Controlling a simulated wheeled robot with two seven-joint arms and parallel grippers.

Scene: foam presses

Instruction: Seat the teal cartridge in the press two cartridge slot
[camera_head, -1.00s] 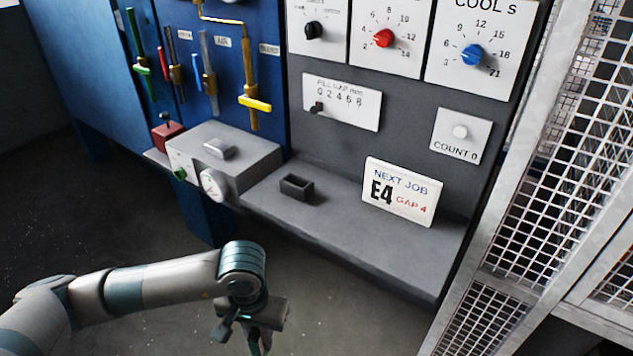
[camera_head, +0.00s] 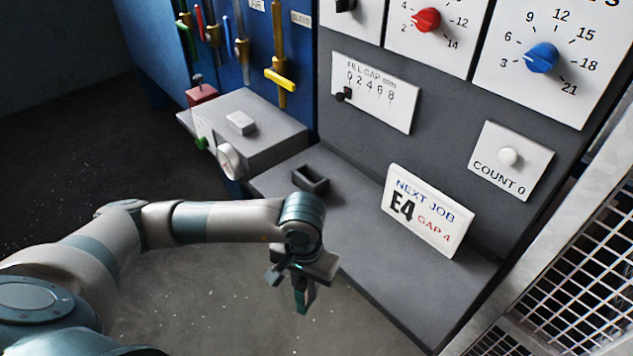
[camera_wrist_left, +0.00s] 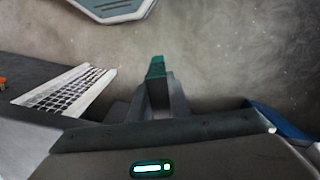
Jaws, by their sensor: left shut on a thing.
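My left gripper (camera_head: 301,290) hangs in front of the front edge of the grey bench, pointing down. It is shut on the teal cartridge (camera_wrist_left: 156,68), whose teal end shows between the fingers in the left wrist view. In the head view only a small teal part of the cartridge (camera_head: 301,304) shows below the fingers. A small dark open-topped slot (camera_head: 311,180) stands on the bench, behind and above the gripper in the picture. It looks empty. The gripper and cartridge are apart from it. My right gripper is not in view.
A NEXT JOB sign (camera_head: 428,211) reading E4, GAP 4 stands right of the slot. A grey box (camera_head: 248,128) with a white gauge stands left of it. A panel with dials rises behind. A mesh fence (camera_head: 580,305) is at the right.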

